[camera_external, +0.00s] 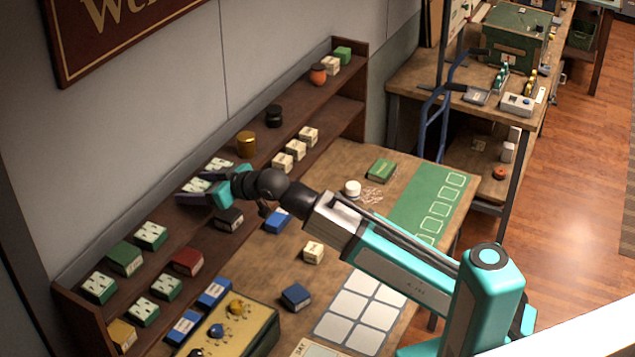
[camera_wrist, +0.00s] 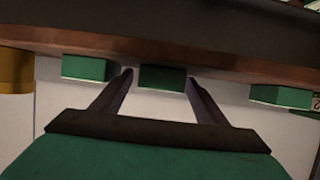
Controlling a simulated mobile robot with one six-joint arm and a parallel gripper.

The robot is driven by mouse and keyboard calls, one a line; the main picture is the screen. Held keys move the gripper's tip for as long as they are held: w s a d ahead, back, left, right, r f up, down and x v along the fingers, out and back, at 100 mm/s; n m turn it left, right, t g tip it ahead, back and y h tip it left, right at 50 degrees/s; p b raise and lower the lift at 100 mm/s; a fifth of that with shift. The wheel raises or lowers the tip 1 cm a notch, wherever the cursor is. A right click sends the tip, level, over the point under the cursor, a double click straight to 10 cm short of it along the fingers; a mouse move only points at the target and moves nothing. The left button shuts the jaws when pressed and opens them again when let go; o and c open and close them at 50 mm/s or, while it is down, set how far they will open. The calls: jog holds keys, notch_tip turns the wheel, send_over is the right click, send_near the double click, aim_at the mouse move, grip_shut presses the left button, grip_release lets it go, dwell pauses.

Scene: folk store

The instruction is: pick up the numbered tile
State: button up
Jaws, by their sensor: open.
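Several small green blocks with pale, marked faces stand on the wall shelf. I cannot read their markings clearly enough to tell which is the numbered tile. One such tile (camera_external: 196,185) is by my gripper (camera_external: 192,189), and another (camera_external: 220,166) is just behind it. In the wrist view, my gripper (camera_wrist: 160,79) is open. A green block (camera_wrist: 162,77) shows between its two dark fingertips, with gaps on both sides. Other green blocks lie to the left (camera_wrist: 86,68) and right (camera_wrist: 284,96).
A yellow cylinder (camera_external: 246,144) and a black jar (camera_external: 274,116) stand farther along the shelf. A dark red box (camera_external: 187,262) and more marked tiles (camera_external: 151,236) lie nearer. The shelf's dark wooden edge (camera_wrist: 220,62) crosses the wrist view. The workbench holds a green mat (camera_external: 408,205).

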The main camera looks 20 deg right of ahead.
aim_at(196, 186)
jog(key=shift+c, duration=0.2)
jog(key=c, duration=1.2)
jog(key=shift+r, duration=0.15)
jog(key=shift+r+b, duration=0.75)
jog(key=shift+r, duration=0.85)
jog(key=s+d+r+b, duration=0.1)
jog(key=s+d+b, duration=0.4)
jog(key=s+d, duration=0.6)
jog(key=shift+d+r, duration=0.25)
jog(key=shift+r, duration=0.05)
